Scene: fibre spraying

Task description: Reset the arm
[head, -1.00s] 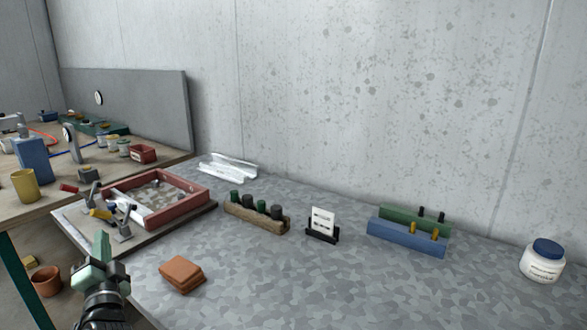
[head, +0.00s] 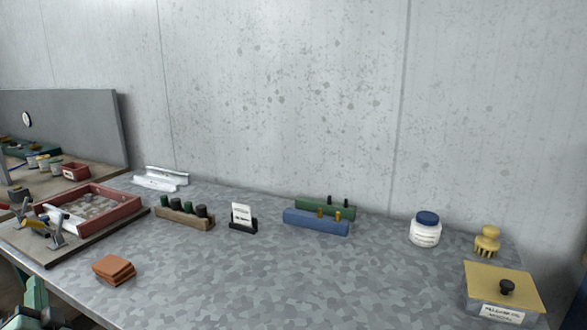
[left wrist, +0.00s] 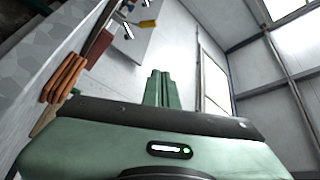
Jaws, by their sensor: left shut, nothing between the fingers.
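My left gripper (head: 34,296) shows at the bottom left corner of the head view, partly cut off by the frame and low beside the table's front edge. In the left wrist view its green fingers (left wrist: 161,88) are together, with nothing between them. They point up towards the wall and windows, clear of any object. My right gripper is in neither view.
The grey table (head: 230,270) holds brown pads (head: 114,269), a red-framed tray (head: 105,210), a wooden holder (head: 184,218), a small sign (head: 242,216), blue and green blocks (head: 316,221), a white jar (head: 425,230) and a yellow-lidded box (head: 503,290). The front middle is clear.

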